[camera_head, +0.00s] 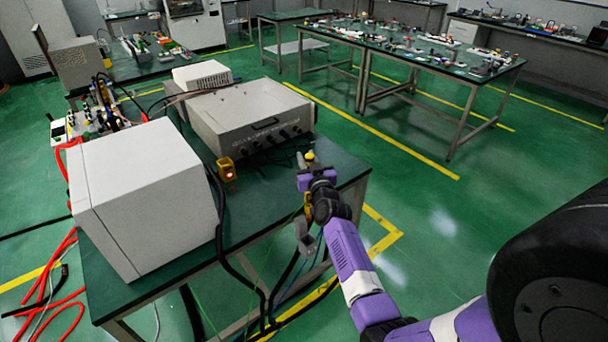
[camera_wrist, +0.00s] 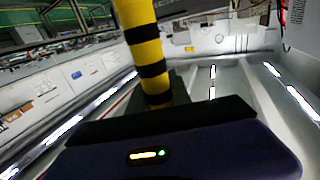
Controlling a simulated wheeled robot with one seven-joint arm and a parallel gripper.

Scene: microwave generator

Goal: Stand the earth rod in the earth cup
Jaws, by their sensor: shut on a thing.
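The earth rod (camera_wrist: 143,40) is yellow with black bands. In the wrist view it comes down from the top edge to the dark jaws of my gripper (camera_wrist: 165,108), which is shut on it. In the head view my gripper (camera_head: 308,168) is at the right edge of the green bench, with a yellow end of the rod (camera_head: 310,156) showing above it. More yellow shows just below the gripper. A grey piece (camera_head: 305,240) hangs lower, beside the bench edge; I cannot tell whether it is the rod's end or a holder. I cannot make out the earth cup for sure.
A white cabinet (camera_head: 140,190), a grey instrument box (camera_head: 250,118) and a small orange box with a lit lamp (camera_head: 227,170) stand on the bench (camera_head: 265,205). Black cables hang over its front edge. The green floor (camera_head: 430,210) to the right is clear.

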